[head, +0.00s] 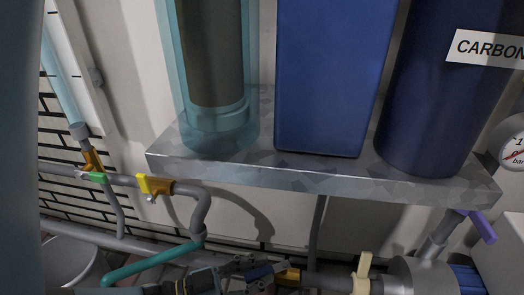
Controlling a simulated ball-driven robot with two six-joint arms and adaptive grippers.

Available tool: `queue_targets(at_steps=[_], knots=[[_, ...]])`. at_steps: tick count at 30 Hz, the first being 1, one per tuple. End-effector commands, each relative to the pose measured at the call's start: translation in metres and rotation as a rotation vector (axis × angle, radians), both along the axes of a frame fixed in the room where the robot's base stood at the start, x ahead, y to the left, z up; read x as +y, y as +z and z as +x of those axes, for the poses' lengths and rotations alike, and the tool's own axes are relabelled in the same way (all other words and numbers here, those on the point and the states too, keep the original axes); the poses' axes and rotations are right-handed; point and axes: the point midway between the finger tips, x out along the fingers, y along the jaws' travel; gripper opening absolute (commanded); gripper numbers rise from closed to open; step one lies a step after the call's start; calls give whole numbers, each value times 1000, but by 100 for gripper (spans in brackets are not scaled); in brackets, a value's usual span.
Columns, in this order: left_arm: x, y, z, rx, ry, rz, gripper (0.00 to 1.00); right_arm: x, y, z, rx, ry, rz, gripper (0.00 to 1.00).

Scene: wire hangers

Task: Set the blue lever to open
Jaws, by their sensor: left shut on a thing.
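The blue lever (264,271) shows at the bottom middle of the head view, beside a brass valve body (288,276) on the lower pipe. It points left from the valve, roughly along the pipe. My left gripper (256,274) comes in from the left and is shut on the blue lever, with one finger above it and one below. The fingers hide part of the lever. My right gripper is not in view.
A grey metal shelf (330,176) overhangs the pipe, bearing a clear cylinder (215,125), a blue box (330,80) and a dark blue tank (430,110). Yellow (154,184), green (92,176), cream (363,272) and purple (482,226) levers stand around. A teal pipe (150,263) runs at left.

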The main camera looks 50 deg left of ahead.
Motion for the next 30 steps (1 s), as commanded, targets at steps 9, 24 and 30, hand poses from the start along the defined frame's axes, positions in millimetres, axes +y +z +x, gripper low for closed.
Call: queue_targets(at_steps=[9, 24, 30], knots=[[2, -1, -1, 4, 2, 1, 23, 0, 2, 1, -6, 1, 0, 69], [3, -1, -5, 3, 1, 1, 44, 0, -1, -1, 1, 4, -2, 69], [17, -1, -36, 6, 0, 2, 44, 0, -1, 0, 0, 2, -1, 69]])
